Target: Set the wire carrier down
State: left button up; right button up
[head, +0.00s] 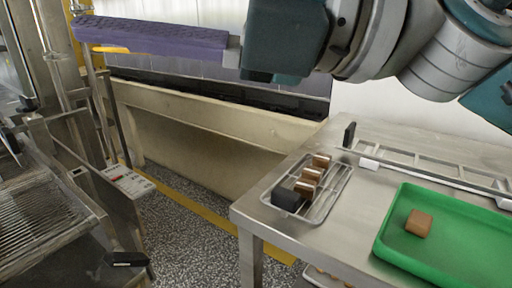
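The wire carrier (329,200), a small metal wire rack with rounded corners, appears to lie flat at the left end of the steel table (349,240). Three brown pieces (306,186) stand in a row on it, with a dark, nearly black block (287,199) at the near end. No gripper is seen touching the carrier. A teal and grey arm of mine crosses the upper right, above the table.
A green tray (387,246) with one brown piece (419,223) is on the table's right. A metal rail frame (430,173) runs along the back. A machine with a wire mesh belt (40,228) stands left across a floor gap. A purple textured strip (150,35) is upper left.

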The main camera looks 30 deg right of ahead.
jog(key=w+d+r+m+t+h, duration=0.1)
jog(key=w+d+m+t+h, duration=0.1)
jog(key=d+m+t+h, duration=0.45)
jog(key=w+d+r+m+t+h, duration=0.15)
jog(key=m+t, duration=0.25)
jog(key=m, duration=0.6)
jog(key=d+f+m+g+h, duration=0.4)
jog(key=d+f+m+h, duration=0.4)
jog(key=f+m+h, duration=0.35)
jog(key=s+f+m+g, duration=0.5)
jog(key=s+f+g, duration=0.35)
jog(key=f, duration=0.55)
jog(key=s+a+f+g+y, duration=0.2)
jog(key=s+a+f+g, duration=0.1)
jog(key=s, duration=0.8)
notch_tip(320, 180, down, 3)
jog(key=shift+a+r+m+g+y, duration=0.15)
jog(key=shift+a+m+g+y, duration=0.2)
jog(key=shift+g, duration=0.45)
